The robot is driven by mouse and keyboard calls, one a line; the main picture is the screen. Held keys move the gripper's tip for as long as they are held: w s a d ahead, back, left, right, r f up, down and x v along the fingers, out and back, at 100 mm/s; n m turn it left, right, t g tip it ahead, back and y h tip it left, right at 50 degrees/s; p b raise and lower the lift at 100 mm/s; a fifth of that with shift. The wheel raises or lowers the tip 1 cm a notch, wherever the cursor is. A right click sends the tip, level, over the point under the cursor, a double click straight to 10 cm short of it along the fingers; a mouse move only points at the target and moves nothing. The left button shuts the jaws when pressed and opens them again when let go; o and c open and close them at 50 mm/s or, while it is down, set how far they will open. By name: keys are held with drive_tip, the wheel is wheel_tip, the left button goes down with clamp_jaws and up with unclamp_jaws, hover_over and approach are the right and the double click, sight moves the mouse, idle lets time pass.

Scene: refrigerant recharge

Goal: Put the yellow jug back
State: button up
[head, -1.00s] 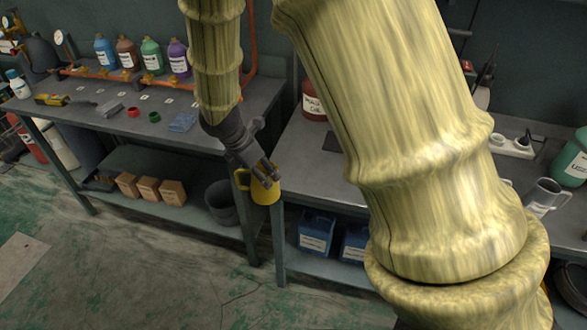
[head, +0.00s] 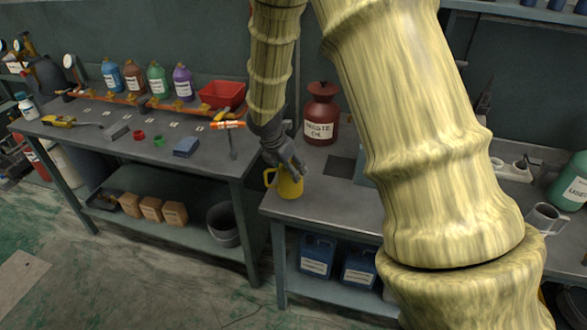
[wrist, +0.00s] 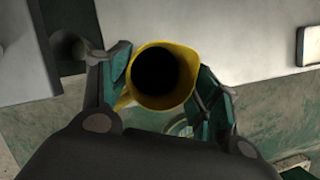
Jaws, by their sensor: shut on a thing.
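The yellow jug (head: 290,184) is upright at the front left corner of the right-hand bench in the head view; I cannot tell whether its base touches the bench top. Its handle points left. My gripper (head: 285,166) is at its top from above, shut on it. In the wrist view the open mouth of the jug (wrist: 160,76) shows dark inside, between the two fingers of my gripper (wrist: 163,85). The inside of the jug is too dark to tell its contents.
A dark red waste oil can (head: 321,115) stands behind the jug on the right bench (head: 315,208). A grey mug (head: 543,219) and a green jug (head: 571,182) are at the right. The left bench (head: 85,130) holds several bottles and a red bin (head: 222,95). A gap separates the benches.

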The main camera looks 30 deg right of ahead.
sight(296, 166)
drive_tip(key=shift+w+d+f, duration=0.1)
drive_tip(key=shift+w+d, duration=0.25)
drive_tip(key=shift+d, duration=0.35)
drive_tip(key=shift+w+d+f, duration=0.1)
drive_tip(key=shift+w+d, duration=0.25)
drive_tip(key=shift+d, duration=0.3)
drive_tip(key=shift+f+p, duration=0.65)
drive_tip(key=shift+f, duration=1.05)
drive_tip(key=shift+f, duration=0.1)
drive_tip(key=o, duration=1.5)
